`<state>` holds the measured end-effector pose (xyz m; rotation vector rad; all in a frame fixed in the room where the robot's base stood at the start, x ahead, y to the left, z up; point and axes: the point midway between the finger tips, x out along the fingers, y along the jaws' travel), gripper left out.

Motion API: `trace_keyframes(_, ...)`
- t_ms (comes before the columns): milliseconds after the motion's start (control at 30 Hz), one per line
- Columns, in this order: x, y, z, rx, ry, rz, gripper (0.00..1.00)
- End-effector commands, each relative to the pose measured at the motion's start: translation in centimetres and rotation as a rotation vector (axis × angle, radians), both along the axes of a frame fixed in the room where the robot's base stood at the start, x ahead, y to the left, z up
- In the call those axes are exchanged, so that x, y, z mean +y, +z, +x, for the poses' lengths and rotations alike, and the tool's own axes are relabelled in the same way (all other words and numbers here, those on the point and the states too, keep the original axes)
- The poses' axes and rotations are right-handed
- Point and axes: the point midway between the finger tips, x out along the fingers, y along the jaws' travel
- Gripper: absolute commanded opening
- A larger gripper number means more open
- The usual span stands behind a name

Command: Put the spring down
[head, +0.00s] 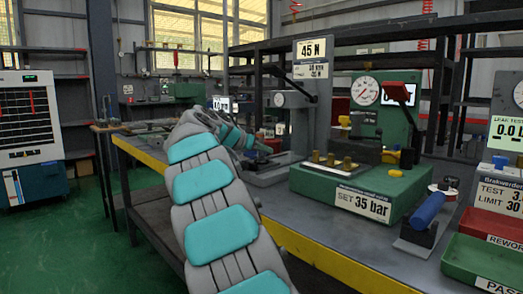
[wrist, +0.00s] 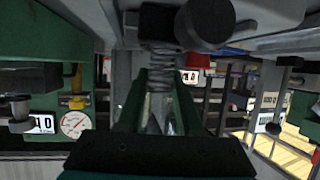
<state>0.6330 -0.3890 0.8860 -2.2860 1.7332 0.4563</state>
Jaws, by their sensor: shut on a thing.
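In the wrist view a grey coil spring (wrist: 158,77) stands between the fingertips of my gripper (wrist: 158,85), whose two green fingers are shut on it. One end of the spring comes close to a grey metal part at the top of the picture; I cannot tell if they touch. In the head view my arm reaches to the grey spring tester (head: 290,101) with the 45 N display (head: 311,50). My gripper (head: 262,148) is low at the tester's base (head: 275,172), and the spring cannot be made out there.
A green pressure block (head: 350,190) marked 35 bar, with a gauge and brass parts, stands right of the tester. A blue-handled tool (head: 428,210), a red bin (head: 490,226) and a green bin (head: 480,262) stand farther right. The bench front (head: 330,240) is clear.

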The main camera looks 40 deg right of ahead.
Motion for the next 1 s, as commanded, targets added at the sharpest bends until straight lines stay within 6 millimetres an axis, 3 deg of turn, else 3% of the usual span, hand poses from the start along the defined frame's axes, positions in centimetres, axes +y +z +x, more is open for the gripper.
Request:
trace_keyframes(400, 0.02, -0.45, 0.0, -0.001, 0.0, -0.001, 0.0)
trace_keyframes(433, 0.04, -0.34, 0.0, -0.001, 0.0, -0.001, 0.37)
trace_keyframes(600, 0.04, -0.27, 0.0, -0.001, 0.0, -0.001, 0.56)
trace_keyframes(700, 0.04, -0.27, 0.0, -0.001, 0.0, -0.001, 0.65)
trace_keyframes(1000, 0.04, -0.09, 0.0, 0.0, 0.0, -0.001, 0.65)
